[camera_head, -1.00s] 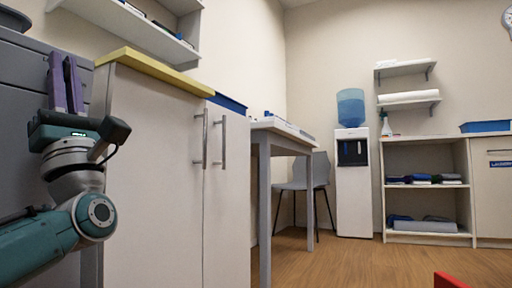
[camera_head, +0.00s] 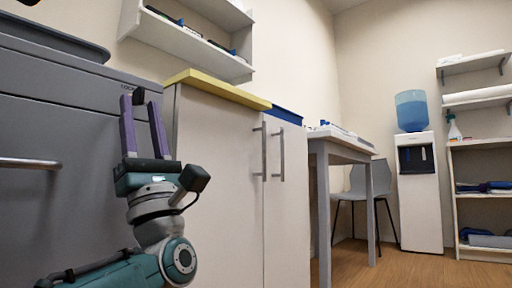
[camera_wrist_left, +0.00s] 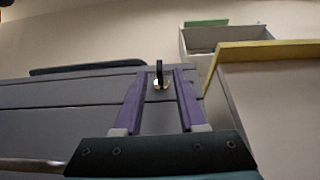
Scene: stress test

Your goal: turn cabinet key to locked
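The grey cabinet (camera_head: 60,135) fills the left of the head view and has a small label near its upper right. A dark key (camera_wrist_left: 159,70) stands upright in a small metallic lock (camera_wrist_left: 161,85) on the cabinet face in the left wrist view. A dark shape that looks like the key also shows between the fingertips in the head view. My left gripper (camera_head: 140,100) points upward, its two purple fingers spread apart. In the wrist view the key appears between the tips, with a gap on each side. My right gripper is not in view.
A white cupboard (camera_head: 220,180) with a yellow top (camera_head: 215,88) stands just right of the gripper. A bar handle (camera_head: 30,163) sticks out of the grey cabinet. A wall shelf (camera_head: 185,40) hangs above. Open floor and a table (camera_head: 345,145) lie farther right.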

